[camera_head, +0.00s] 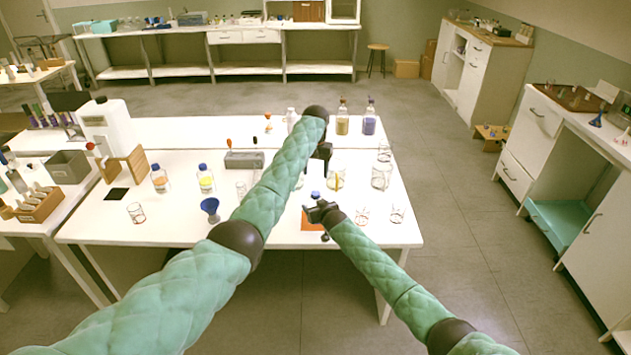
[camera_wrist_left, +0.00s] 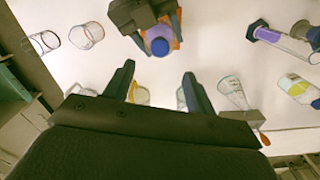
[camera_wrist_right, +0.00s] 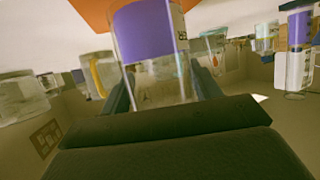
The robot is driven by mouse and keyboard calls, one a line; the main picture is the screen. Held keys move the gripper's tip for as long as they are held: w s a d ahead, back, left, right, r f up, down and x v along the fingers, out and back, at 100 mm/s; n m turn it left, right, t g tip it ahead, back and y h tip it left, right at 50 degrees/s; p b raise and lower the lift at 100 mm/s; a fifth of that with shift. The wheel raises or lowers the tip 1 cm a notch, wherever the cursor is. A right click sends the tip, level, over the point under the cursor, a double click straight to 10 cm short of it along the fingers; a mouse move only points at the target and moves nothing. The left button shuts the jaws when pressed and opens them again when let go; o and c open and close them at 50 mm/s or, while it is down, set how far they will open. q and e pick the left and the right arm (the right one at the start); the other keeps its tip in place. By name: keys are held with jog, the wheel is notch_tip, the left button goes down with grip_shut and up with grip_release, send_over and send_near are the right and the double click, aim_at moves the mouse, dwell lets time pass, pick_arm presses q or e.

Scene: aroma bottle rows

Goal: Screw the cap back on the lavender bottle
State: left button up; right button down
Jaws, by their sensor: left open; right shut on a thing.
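The lavender bottle (camera_wrist_right: 150,40), with purple liquid, is held in my right gripper (camera_head: 318,208) over an orange mat (camera_head: 309,224). A blue cap (camera_wrist_left: 160,46) sits at the top of the bottle, and it also shows in the head view (camera_head: 315,195). How tight it is cannot be seen. The right fingers close on both sides of the bottle in the right wrist view. My left gripper (camera_wrist_left: 158,75) is open and empty. It points down, beyond and apart from the capped bottle; in the head view it is partly hidden by its own arm.
Beakers (camera_head: 397,214) stand right of the mat. A blue funnel (camera_head: 210,206) and capped bottles (camera_head: 205,181) stand left. A grey block (camera_head: 244,160) is behind. Two tall bottles (camera_head: 342,122) stand farther back. Free table lies left of the mat.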

pick_arm(q)
jog(key=shift+r, duration=1.2)
pick_arm(e)
jog(key=shift+c, duration=1.3)
grip_release()
pick_arm(q)
jog(key=shift+f, duration=0.1)
pick_arm(e)
jog(key=shift+s, duration=0.15)
jog(key=b+v, duration=0.2)
jog(key=v, duration=0.3)
jog(key=shift+s+d, duration=0.2)
jog(key=shift+s, duration=0.05)
pick_arm(q)
jog(key=shift+f, duration=1.15)
pick_arm(e)
jog(key=shift+v, duration=0.95)
pick_arm(q)
jog(key=shift+f, duration=0.1)
